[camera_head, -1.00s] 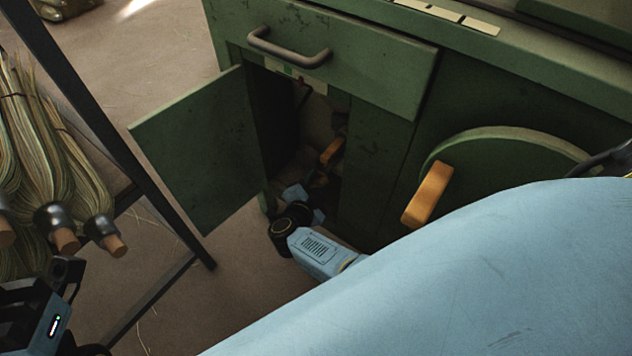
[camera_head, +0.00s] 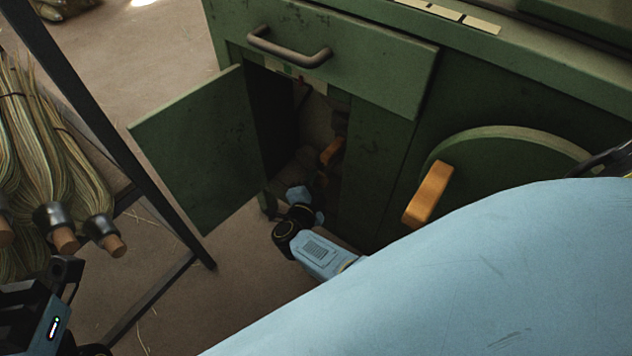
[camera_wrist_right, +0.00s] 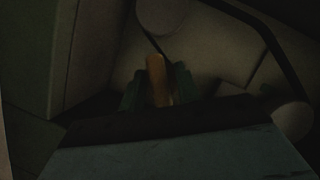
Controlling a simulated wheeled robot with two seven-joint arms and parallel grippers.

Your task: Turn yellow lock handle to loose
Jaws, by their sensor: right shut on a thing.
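The yellow lock handle (camera_head: 332,151) shows as an orange-yellow bar in the dark opening of the green cabinet. It also shows upright in the right wrist view (camera_wrist_right: 156,75). My right gripper (camera_wrist_right: 157,88) is shut on the handle, with one dark green finger on each side. In the head view my right forearm and wrist reach into the open cabinet, and the fingers there are mostly lost in shadow. My left gripper (camera_head: 62,285) is partly seen at the lower left edge, away from the cabinet, and its jaw opening is unclear.
The green cabinet door (camera_head: 195,150) stands open to the left. A drawer with a grey handle (camera_head: 290,48) is above the opening. A green wheel (camera_head: 490,170) with an orange crank grip (camera_head: 428,193) is at right. A rack with broom bundles (camera_head: 65,190) is at left.

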